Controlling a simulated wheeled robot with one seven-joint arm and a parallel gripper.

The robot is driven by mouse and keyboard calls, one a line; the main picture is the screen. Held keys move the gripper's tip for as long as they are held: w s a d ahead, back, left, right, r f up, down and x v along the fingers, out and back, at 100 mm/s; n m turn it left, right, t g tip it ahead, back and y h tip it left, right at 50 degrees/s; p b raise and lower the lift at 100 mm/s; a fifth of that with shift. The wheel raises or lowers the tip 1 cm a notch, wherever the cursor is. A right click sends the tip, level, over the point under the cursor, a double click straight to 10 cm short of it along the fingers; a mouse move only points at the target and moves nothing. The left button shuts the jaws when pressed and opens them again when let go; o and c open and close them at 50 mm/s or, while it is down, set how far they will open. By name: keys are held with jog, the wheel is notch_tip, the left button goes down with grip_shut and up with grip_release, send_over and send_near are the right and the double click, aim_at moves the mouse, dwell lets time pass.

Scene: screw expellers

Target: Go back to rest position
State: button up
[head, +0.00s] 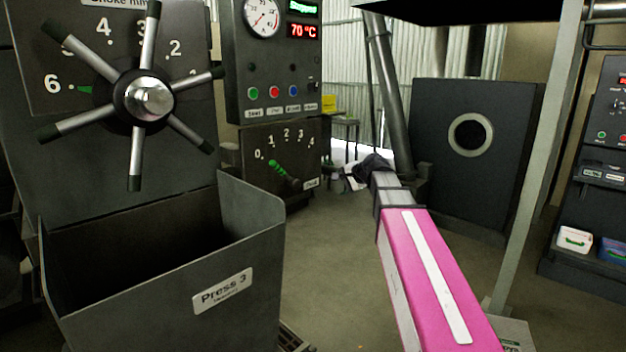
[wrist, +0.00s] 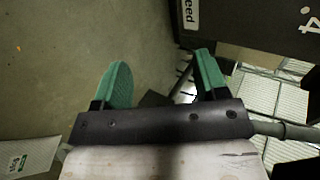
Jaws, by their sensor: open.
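My gripper (wrist: 163,80) is open in the wrist view. Its two green-padded fingers are wide apart, with only floor and background between them. In the head view my gripper (head: 366,168) is a small dark shape at the far end of my pink and grey arm. Its fingers are hard to make out there. It is to the right of the feed panel (head: 250,138) and appears clear of its lever (head: 281,171).
A spoked choke handwheel (head: 150,98) is at left, above an open metal bin marked Press 3 (head: 245,255). A gauge panel (head: 270,75) reads 70 °C. A dark machine with a round port (head: 470,135) and a slanted post (head: 530,160) are at right. Floor shows between.

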jog(key=s+d+f+n+g+h, duration=0.2)
jog(key=s+f+n, duration=0.1)
jog(key=s+f, duration=0.6)
jog(key=s+d+f+n+g+h, duration=0.3)
jog(key=s+f, duration=0.5)
jog(key=f, duration=0.5)
jog(key=s+d+f+n+g+h, duration=0.2)
jog(key=s+d+f+n+g, duration=0.1)
jog(key=s+f, duration=0.6)
notch_tip(320, 180, down, 3)
jog(key=shift+s+d+f+h, duration=0.1)
jog(key=shift+s+d+h, duration=0.05)
jog(key=shift+s+h, duration=0.15)
